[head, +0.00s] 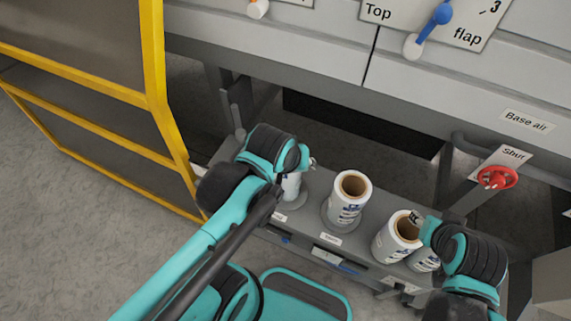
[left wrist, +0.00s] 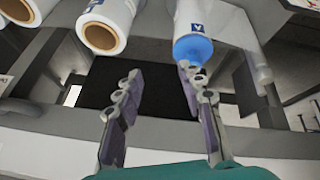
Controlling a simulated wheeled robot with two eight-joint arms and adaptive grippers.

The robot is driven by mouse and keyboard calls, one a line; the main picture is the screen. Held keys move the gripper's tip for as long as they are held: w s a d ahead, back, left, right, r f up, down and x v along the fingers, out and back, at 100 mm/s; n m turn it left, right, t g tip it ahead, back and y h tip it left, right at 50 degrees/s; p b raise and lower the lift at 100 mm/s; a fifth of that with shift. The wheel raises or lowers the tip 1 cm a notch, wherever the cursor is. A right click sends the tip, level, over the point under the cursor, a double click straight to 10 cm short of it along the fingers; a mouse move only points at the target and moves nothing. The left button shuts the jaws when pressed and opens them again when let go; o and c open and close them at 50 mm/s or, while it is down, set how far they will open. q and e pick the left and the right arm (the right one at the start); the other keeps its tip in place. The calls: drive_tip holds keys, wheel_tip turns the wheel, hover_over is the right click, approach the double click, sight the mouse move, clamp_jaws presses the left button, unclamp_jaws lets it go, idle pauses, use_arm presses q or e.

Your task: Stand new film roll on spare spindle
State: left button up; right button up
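A white film roll (head: 345,208) with a brown core stands upright on a round grey base in the middle of the low shelf. A second roll (head: 392,243) stands to its right, with another (head: 424,262) partly behind my right arm. A further white roll (head: 291,187) at the left is mostly hidden by my left gripper (head: 307,160). In the left wrist view my left gripper (left wrist: 158,100) has its fingers apart with nothing between them; a white roll with a blue end (left wrist: 200,35) is beside one fingertip. My right gripper (head: 418,219) is at the second roll's rim; its fingers are unclear.
The grey shelf (head: 312,225) carries small labels along its front. A yellow-framed guard door (head: 155,60) stands open at the left. A red knob (head: 497,177) marked Shut is at the right. The machine's grey beam (head: 300,70) runs above and behind the rolls.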

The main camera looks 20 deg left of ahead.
use_arm(q)
drive_tip(key=s+a+m, duration=0.1)
drive_tip(key=m, duration=0.1)
drive_tip(key=s+a+m+t, duration=0.1)
drive_tip(key=a, duration=0.1)
drive_tip(key=shift+r+m+y, duration=0.2)
drive_tip(key=shift+m+y, duration=0.1)
drive_tip(key=shift+m, duration=0.1)
drive_tip(key=shift+w, duration=0.1)
drive_tip(key=shift+f, duration=0.1)
